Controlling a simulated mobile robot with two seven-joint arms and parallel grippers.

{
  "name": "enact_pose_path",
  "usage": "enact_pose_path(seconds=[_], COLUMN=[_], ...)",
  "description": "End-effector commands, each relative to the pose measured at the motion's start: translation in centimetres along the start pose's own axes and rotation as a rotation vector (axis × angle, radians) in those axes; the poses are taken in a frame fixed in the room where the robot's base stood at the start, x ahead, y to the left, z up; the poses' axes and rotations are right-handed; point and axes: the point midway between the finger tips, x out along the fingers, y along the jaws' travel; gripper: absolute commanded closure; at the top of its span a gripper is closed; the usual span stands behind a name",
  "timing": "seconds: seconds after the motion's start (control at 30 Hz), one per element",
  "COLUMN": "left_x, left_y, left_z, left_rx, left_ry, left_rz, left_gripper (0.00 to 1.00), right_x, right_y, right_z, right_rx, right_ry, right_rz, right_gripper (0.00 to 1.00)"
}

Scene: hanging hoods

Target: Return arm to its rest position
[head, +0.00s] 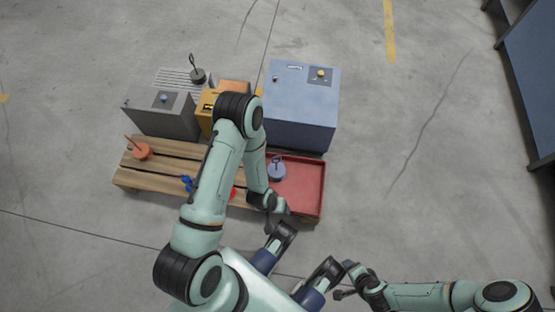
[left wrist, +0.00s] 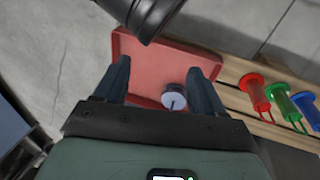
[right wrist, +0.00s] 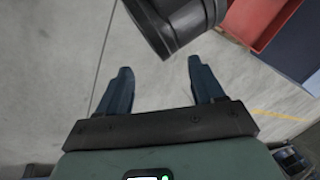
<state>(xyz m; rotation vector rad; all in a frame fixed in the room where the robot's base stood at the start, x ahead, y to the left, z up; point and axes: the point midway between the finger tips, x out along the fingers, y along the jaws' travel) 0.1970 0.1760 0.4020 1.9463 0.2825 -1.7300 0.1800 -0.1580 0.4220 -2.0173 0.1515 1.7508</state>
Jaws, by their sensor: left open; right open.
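My left arm reaches over the wooden pallet and bends back down. Its gripper (head: 278,208) is near the front edge of the red tray (head: 302,197). In the left wrist view its fingers (left wrist: 158,66) are apart with nothing held, and the red tray (left wrist: 140,58) is beyond them. A grey-lavender hooked piece (left wrist: 173,102) lies in the tray, apart from the fingers; it also shows in the head view (head: 277,172). My right gripper (head: 342,281) is low at the front, over bare floor. The right wrist view shows its fingers (right wrist: 160,65) open and empty.
The pallet (head: 160,172) bears an orange-red hooked piece (head: 142,150) and a blue one (head: 187,184). Red (left wrist: 254,90), green (left wrist: 283,103) and blue (left wrist: 308,108) pieces show in the left wrist view. Grey (head: 160,118) and blue-grey (head: 300,115) boxes stand behind. Floor is clear at right.

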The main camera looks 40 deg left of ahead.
Motion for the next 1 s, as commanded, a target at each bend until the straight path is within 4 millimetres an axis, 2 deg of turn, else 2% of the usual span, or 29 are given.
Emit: enact_pose_path(seconds=[0.03,0.13,0.47,0.57,0.67,1.0], left_x=[-0.8,-1.6,-2.0,-2.5,-4.5,-15.4], left_y=[0.3,0.9,1.2,1.3,1.6,3.8], left_z=[0.9,1.9,2.2,2.4,3.1,7.4], left_rx=[0.026,0.079,0.110,0.111,0.113,0.127], left_ry=[-0.001,0.002,0.004,-0.002,-0.022,-0.191], left_rz=[0.016,0.034,0.040,0.040,0.040,0.031], left_gripper=[0.30,0.30,0.30,0.30,0.30,0.30], right_x=[0.0,0.0,0.0,-0.5,-2.5,-13.3], right_y=[0.0,0.0,0.0,-0.1,-0.7,-3.7], right_z=[0.0,0.0,0.0,0.1,0.8,4.8], right_rx=[0.000,0.000,0.000,0.000,-0.002,-0.014], right_ry=[0.000,0.001,0.001,-0.004,-0.024,-0.193], right_rz=[0.000,0.000,0.000,0.000,-0.002,-0.002], right_gripper=[0.33,0.33,0.33,0.33,0.33,0.33])
